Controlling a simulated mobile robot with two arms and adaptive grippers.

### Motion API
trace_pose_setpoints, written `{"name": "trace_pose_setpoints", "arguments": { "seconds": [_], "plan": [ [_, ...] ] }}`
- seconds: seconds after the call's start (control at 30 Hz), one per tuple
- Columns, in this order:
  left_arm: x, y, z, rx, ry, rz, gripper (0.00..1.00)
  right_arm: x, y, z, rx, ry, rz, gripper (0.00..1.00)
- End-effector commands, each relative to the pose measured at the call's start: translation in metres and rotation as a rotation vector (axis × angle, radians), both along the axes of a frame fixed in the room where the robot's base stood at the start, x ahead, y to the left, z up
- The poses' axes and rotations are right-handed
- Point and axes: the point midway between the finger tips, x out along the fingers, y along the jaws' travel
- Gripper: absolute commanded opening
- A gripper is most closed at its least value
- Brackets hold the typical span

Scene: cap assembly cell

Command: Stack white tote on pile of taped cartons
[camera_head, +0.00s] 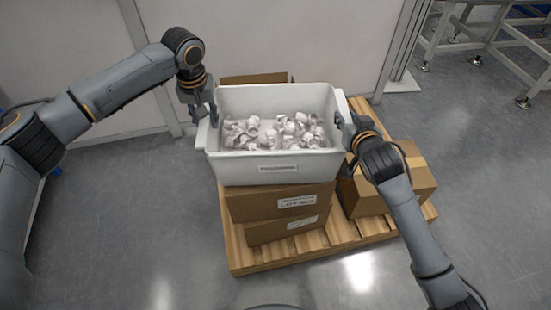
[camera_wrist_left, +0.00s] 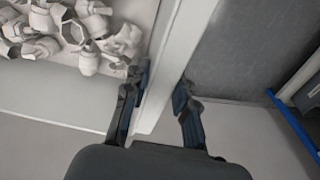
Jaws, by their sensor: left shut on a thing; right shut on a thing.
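The white tote (camera_head: 275,168) is full of loose white caps (camera_head: 270,132) and appears upright. It is over a pile of taped cartons (camera_head: 268,207); I cannot tell whether it touches the top carton. My left gripper (camera_head: 205,118) is shut on the tote's left rim. In the left wrist view its two fingers (camera_wrist_left: 158,105) sit on either side of the tote's rim (camera_wrist_left: 172,70), with caps (camera_wrist_left: 70,30) beyond. My right gripper (camera_head: 346,132) is at the tote's right rim and shut on it; its fingertips are partly hidden.
The cartons stand on a wooden pallet (camera_head: 330,240). Another carton (camera_head: 362,200) stands on the pallet's right side, under my right arm. A carton (camera_head: 255,79) shows behind the tote. A white wall is close behind, and metal frames (camera_head: 480,35) stand at the back right. The front floor is clear.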

Motion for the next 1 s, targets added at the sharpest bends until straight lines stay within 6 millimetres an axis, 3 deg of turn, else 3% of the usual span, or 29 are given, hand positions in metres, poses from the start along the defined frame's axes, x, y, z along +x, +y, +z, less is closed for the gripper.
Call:
{"name": "trace_pose_setpoints", "arguments": {
  "seconds": [0.27, 0.3, 0.4, 0.77, 1.0],
  "plan": [
    [0.0, 0.004, -0.018, 0.008, 0.001, 0.005, 0.0, 0.002, -0.003, -0.012, -0.002, -0.013, -0.005, 0.0],
    [0.0, 0.004, -0.017, 0.009, 0.004, 0.005, 0.33, 0.001, -0.003, -0.013, -0.003, -0.005, -0.005, 0.32],
    [0.0, 0.004, -0.016, 0.007, 0.004, 0.004, 0.5, 0.001, -0.002, -0.013, -0.003, -0.004, -0.004, 0.49],
    [0.0, 0.001, -0.01, 0.002, 0.0, 0.001, 0.5, 0.0, -0.001, -0.014, 0.0, -0.001, -0.001, 0.49],
    [-0.004, 0.0, 0.03, 0.0, -0.003, 0.001, 0.5, 0.0, 0.0, -0.014, 0.0, 0.0, -0.001, 0.49]
  ]
}}
